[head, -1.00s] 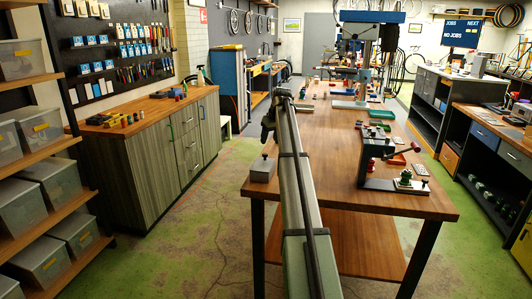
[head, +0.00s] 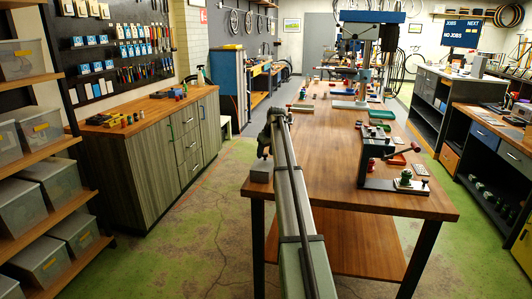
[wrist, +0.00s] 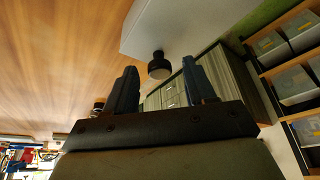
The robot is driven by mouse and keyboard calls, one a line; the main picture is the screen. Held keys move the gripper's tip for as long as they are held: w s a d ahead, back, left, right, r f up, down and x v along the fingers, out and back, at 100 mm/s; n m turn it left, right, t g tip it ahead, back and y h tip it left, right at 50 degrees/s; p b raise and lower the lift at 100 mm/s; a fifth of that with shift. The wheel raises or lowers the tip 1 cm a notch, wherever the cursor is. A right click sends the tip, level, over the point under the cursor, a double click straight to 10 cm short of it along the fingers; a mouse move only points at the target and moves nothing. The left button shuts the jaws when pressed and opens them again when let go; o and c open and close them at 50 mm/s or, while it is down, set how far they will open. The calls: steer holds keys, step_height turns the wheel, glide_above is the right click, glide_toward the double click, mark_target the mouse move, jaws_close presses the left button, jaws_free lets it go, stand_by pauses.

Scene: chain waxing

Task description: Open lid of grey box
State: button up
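The grey box (head: 261,172) sits at the near left corner of the wooden table, its lid looking closed. In the wrist view the pale grey box (wrist: 185,25) fills the upper middle. Its black round lid knob (wrist: 159,69) shows between my gripper's two fingertips in the picture. My gripper (head: 264,150) is just above the box in the head view, and the knob is hard to make out behind it. In the wrist view my gripper (wrist: 159,64) is open, with a gap on both sides of the knob. I cannot tell whether the knob lies fully between the fingers.
The wooden table (head: 345,195) has bare room right of my arm. A vise-like tool with a red handle (head: 390,165) stands further right on it. A drill press (head: 372,50) stands at the back. A striped cabinet (head: 150,150) is to the left across the floor.

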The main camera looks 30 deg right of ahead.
jaws_close()
stand_by(0.3)
steer(key=w+d, duration=0.6)
steer(key=shift+w+d, duration=0.35)
steer(key=shift+w, duration=0.05)
jaws_free()
steer(key=shift+r, duration=0.1)
steer(key=v, duration=1.3)
steer(key=shift+s+r, duration=0.25)
